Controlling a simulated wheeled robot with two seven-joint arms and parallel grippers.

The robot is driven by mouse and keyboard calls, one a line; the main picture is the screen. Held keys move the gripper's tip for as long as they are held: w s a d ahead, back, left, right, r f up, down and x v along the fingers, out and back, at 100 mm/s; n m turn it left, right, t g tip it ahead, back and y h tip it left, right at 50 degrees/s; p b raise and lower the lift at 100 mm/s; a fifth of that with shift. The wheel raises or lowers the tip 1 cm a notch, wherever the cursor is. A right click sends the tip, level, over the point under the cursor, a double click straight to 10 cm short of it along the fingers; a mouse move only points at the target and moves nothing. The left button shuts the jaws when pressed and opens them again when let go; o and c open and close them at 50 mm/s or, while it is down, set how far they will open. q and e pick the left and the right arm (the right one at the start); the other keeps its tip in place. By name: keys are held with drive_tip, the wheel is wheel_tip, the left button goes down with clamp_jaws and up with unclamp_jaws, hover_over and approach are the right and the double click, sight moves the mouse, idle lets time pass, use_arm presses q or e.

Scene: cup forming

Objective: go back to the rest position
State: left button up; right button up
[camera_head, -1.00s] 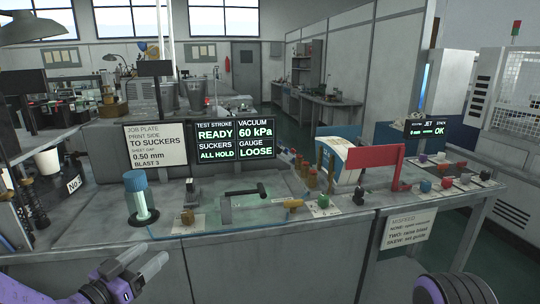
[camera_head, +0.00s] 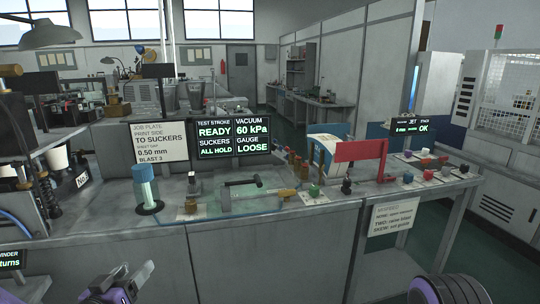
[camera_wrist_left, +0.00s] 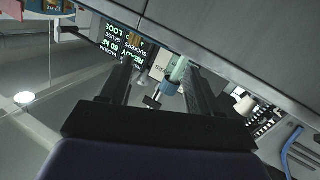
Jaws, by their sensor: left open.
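My left gripper (camera_head: 128,280) is low at the left of the head view, in front of the bench's front face. It is open and empty. The left wrist view shows its two dark fingers (camera_wrist_left: 155,85) apart, with the bench beyond them in a tilted view. A blue-capped cylinder (camera_head: 144,186) stands on the bench top above and beyond the gripper, apart from it. It also shows between the fingers in the wrist view (camera_wrist_left: 170,87), at a distance. My right gripper is not in view; a purple and black ribbed part of mine is at the bottom right.
The grey bench (camera_head: 285,255) runs across the view. On it stand a screen reading READY and 60 kPa (camera_head: 230,137), a job plate sign (camera_head: 160,142), a black-handled device (camera_head: 240,190), a red bracket (camera_head: 360,150) and several coloured knobs. Floor shows at the right.

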use_arm(q)
drive_tip(key=s+f+n+g+y, duration=0.3)
drive_tip(key=s+f+g, duration=0.2)
drive_tip(key=s+f, duration=0.6)
drive_tip(key=s+f+n+g+y, duration=0.25)
drive_tip(key=s+f+g, duration=0.35)
drive_tip(key=f, duration=0.9)
drive_tip(key=s+d+f+g, duration=0.1)
drive_tip(key=s+f, duration=0.2)
drive_tip(key=s, duration=0.4)
drive_tip(key=s+d+f+g, duration=0.1)
drive_tip(key=s+f, duration=0.2)
drive_tip(key=s, duration=0.5)
drive_tip(key=shift+f, duration=0.4)
